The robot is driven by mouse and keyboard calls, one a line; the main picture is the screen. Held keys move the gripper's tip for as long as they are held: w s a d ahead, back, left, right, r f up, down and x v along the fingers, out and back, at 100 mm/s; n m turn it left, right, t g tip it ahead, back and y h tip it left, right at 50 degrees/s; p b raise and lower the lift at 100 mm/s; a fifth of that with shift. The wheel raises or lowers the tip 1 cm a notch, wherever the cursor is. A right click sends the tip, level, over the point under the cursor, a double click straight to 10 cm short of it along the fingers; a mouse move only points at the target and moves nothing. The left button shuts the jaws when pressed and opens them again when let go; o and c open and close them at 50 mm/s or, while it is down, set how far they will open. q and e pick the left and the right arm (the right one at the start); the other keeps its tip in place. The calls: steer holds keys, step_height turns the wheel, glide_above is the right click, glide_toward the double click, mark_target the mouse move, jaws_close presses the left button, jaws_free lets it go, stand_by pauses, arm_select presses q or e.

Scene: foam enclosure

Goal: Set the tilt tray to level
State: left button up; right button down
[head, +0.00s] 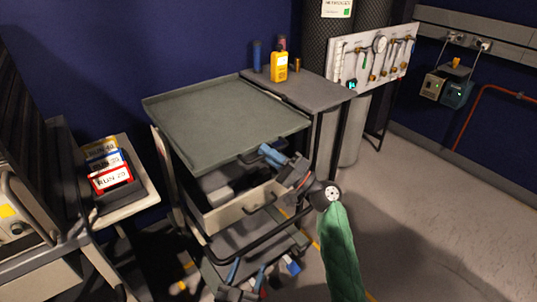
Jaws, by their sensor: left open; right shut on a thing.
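The tilt tray (220,118) is a wide, shallow grey-green tray with a raised rim, on top of the cart in the middle of the head view. I cannot tell for sure from this angle whether it is level. My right gripper (272,155), on the green-sleeved arm, is at the tray's near right edge, with blue fingertips. It is shut on the tray's rim there; the exact contact is partly hidden by the gripper. My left gripper (248,280) is low at the bottom of the view, near the cart's lower shelf, open and away from the tray.
A drawer (240,207) and a black handle bar lie below the tray. Labelled run boxes (110,178) stand at left. Floor at right is clear (430,220).

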arm_select(q)
steer(key=shift+f, duration=0.1)
arm_select(e)
steer(key=shift+f, duration=0.4)
steer(key=c, duration=1.8)
jaws_free()
steer(key=shift+r, duration=0.1)
arm_select(q)
step_height(320, 180, up, 10)
steer(key=t, duration=0.3)
steer(key=shift+s+a+t+h+b, duration=0.3)
steer(key=shift+a+h+b, duration=0.05)
steer(key=shift+h+b, duration=0.1)
arm_select(e)
steer(key=v, duration=0.7)
steer(key=shift+s+d, duration=0.15)
steer(key=shift+d, duration=0.2)
arm_select(q)
steer(key=shift+f, duration=0.15)
